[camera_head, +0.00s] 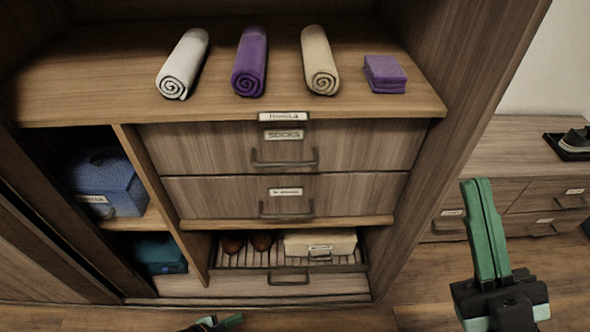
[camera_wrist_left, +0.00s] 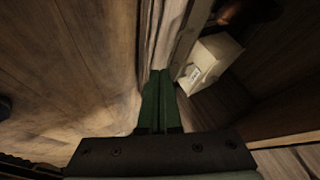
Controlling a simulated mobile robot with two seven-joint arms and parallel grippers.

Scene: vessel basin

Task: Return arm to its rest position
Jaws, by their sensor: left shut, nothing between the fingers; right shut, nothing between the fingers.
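My left gripper (camera_head: 230,321) shows only in part at the bottom edge of the head view, in front of the low pull-out rack (camera_head: 289,282). In the left wrist view its green fingers (camera_wrist_left: 158,92) are together with nothing between them, pointing toward the floor and cabinet front. My right gripper (camera_head: 479,190) is raised at the right of the head view, with its green fingers upright and shut, empty. It appears in front of the dresser and floor and is apart from them in the picture.
The wooden wardrobe holds rolled towels (camera_head: 250,62) and a purple folded cloth (camera_head: 385,74) on top. Its two upper drawers (camera_head: 285,148) are shut. The low rack holds brown shoes and a pale box (camera_head: 318,243). A blue box (camera_head: 108,184) sits left. A dresser (camera_head: 540,160) stands right.

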